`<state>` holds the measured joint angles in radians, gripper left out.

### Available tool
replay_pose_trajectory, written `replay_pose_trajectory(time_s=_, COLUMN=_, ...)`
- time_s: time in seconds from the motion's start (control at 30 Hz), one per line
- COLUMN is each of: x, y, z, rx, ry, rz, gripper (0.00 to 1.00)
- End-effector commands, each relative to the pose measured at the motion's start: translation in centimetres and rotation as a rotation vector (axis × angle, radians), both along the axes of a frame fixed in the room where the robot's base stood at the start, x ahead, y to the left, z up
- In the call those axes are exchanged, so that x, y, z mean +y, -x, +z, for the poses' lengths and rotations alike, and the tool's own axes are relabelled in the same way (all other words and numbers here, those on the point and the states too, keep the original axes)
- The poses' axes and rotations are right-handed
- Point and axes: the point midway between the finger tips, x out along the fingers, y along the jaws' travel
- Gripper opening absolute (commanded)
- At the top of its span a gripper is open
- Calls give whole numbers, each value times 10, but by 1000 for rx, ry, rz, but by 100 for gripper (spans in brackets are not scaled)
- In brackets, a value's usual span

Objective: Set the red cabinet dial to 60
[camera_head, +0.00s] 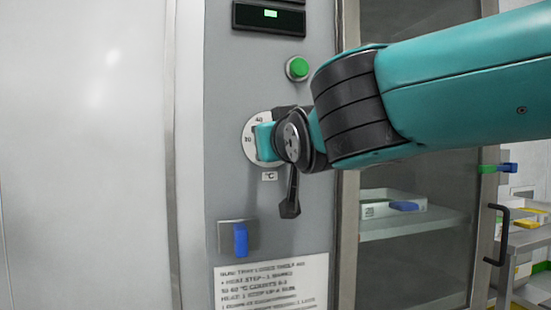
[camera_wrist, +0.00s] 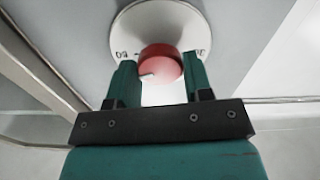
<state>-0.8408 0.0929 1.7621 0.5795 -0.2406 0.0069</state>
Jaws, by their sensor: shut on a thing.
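The red dial knob (camera_wrist: 160,66) sits in the middle of a round white scale plate (camera_wrist: 158,25) in the wrist view. My gripper (camera_wrist: 161,80) has its two teal fingers on either side of the knob and is shut on it. A short white mark shows on the knob's near side. Printed numbers show at the plate's left and right edges but are hard to read. In the head view the scale plate (camera_head: 250,148) shows "40" near its top and another number at its left. My gripper (camera_head: 265,141) covers the knob there.
The dial is on a grey cabinet panel (camera_head: 222,90). A green button (camera_head: 297,68) and a lit display (camera_head: 269,17) are above it. A blue switch (camera_head: 240,240) and a printed notice (camera_head: 270,283) are below. A glass door (camera_head: 415,270) is at right.

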Motion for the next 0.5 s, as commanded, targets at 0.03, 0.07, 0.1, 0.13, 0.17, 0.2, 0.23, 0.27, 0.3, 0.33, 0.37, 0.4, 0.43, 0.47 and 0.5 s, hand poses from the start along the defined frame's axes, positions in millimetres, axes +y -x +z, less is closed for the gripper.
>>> replay_pose_trajectory(time_s=0.03, x=0, y=0, z=-6, rx=13, ry=-35, rz=-1, gripper=23)
replay_pose_trajectory(time_s=0.07, x=0, y=0, z=-6, rx=20, ry=-58, rz=-1, gripper=23)
replay_pose_trajectory(time_s=0.1, x=0, y=0, z=-6, rx=28, ry=-87, rz=-1, gripper=23)
replay_pose_trajectory(time_s=0.13, x=0, y=0, z=-6, rx=34, ry=-107, rz=-1, gripper=23)
replay_pose_trajectory(time_s=0.17, x=0, y=0, z=-5, rx=40, ry=-126, rz=-1, gripper=23)
replay_pose_trajectory(time_s=0.2, x=0, y=0, z=-5, rx=46, ry=-150, rz=-1, gripper=22)
replay_pose_trajectory(time_s=0.23, x=0, y=0, z=-5, rx=51, ry=-167, rz=-1, gripper=22)
replay_pose_trajectory(time_s=0.27, x=0, y=0, z=-5, rx=56, ry=-184, rz=-1, gripper=22)
replay_pose_trajectory(time_s=0.3, x=0, y=0, z=-5, rx=62, ry=-203, rz=-1, gripper=22)
replay_pose_trajectory(time_s=0.33, x=0, y=0, z=-4, rx=66, ry=-216, rz=0, gripper=22)
replay_pose_trajectory(time_s=0.37, x=0, y=0, z=-4, rx=70, ry=-229, rz=0, gripper=22)
replay_pose_trajectory(time_s=0.4, x=0, y=0, z=-4, rx=74, ry=-243, rz=0, gripper=22)
replay_pose_trajectory(time_s=0.43, x=0, y=0, z=-4, rx=77, ry=-254, rz=0, gripper=22)
replay_pose_trajectory(time_s=0.47, x=0, y=0, z=-3, rx=80, ry=-263, rz=0, gripper=22)
replay_pose_trajectory(time_s=0.5, x=0, y=0, z=-3, rx=83, ry=-273, rz=0, gripper=22)
